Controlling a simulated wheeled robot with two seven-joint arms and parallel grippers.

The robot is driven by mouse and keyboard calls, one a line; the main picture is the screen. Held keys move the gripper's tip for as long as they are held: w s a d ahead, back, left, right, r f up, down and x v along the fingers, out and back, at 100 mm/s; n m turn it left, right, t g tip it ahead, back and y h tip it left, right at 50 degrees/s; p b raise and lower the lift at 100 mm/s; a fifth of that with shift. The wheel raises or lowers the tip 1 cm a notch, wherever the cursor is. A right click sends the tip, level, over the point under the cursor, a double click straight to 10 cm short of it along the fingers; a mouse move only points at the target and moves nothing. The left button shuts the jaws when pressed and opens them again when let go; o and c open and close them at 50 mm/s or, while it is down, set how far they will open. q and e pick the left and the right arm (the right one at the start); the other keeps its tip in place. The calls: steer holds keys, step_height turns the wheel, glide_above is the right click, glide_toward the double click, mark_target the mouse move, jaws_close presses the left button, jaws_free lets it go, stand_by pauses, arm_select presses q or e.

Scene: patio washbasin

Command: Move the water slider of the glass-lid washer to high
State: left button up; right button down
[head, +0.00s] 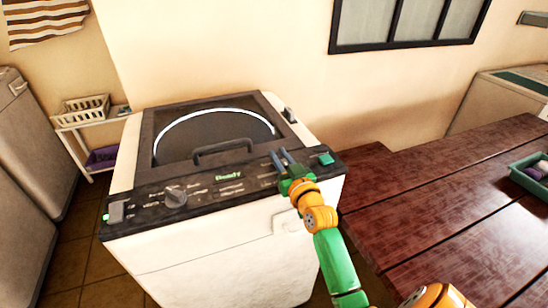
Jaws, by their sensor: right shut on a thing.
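The glass-lid washer (215,255) stands in the middle of the head view, white with a dark top. Its round glass lid (215,136) is closed, with a dark handle in front. The black control panel (232,190) runs along the front, with a round knob (176,196) and a green-lit label. My right gripper (281,160) is at the panel's right part, its fingers pointing away from me. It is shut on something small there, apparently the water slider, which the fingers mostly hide. The slider's setting cannot be read. My left gripper is not in view.
A green button (325,159) sits on the panel right of my gripper. A dark red wooden table (440,205) fills the right, with a green tray (518,172) on it. A shelf with a basket (82,108) and a grey appliance (25,170) stand at left.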

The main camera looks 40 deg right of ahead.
steer(key=c, duration=1)
jaws_free()
steer(key=shift+d+r, duration=0.1)
steer(key=shift+d, duration=0.05)
steer(key=shift+o, duration=1.2)
steer(key=shift+d, duration=0.2)
steer(key=shift+s, duration=0.25)
steer(key=b+v, duration=0.1)
steer(key=v, duration=0.5)
steer(key=shift+s, duration=0.35)
steer(key=shift+w, duration=0.1)
